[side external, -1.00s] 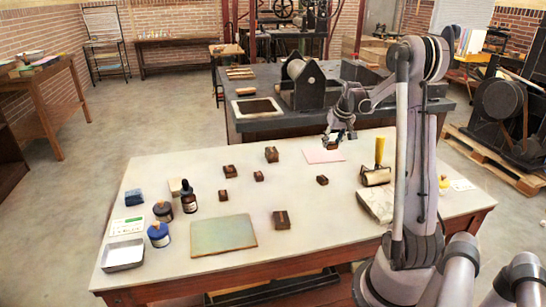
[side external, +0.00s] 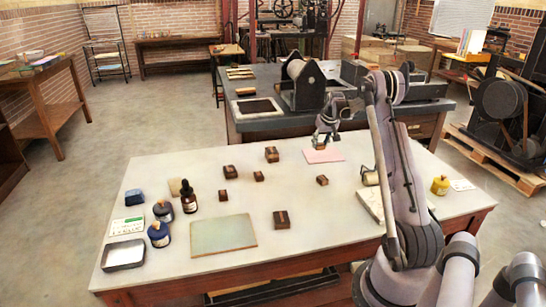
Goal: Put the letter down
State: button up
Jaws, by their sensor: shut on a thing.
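My gripper (side external: 322,139) is low over the pink sheet (side external: 331,156) at the back edge of the white table. It is shut on a small brown block (side external: 319,146), likely the letter, at the sheet's left part; whether the block touches the sheet I cannot tell. Other brown letter blocks stand on the table: one at the back (side external: 271,154), one right of centre (side external: 322,180), a larger one in front (side external: 281,220), and small ones left of centre (side external: 230,171).
A green-grey plate (side external: 224,235) lies at the front. Ink bottles (side external: 189,201), a metal tray (side external: 124,254) and a blue block (side external: 134,197) stand at left. A roller (side external: 370,177) is partly behind my arm.

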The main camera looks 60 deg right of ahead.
aim_at(322, 146)
jog(key=shift+f, duration=1.95)
jog(key=shift+f, duration=0.1)
jog(key=o, duration=0.9)
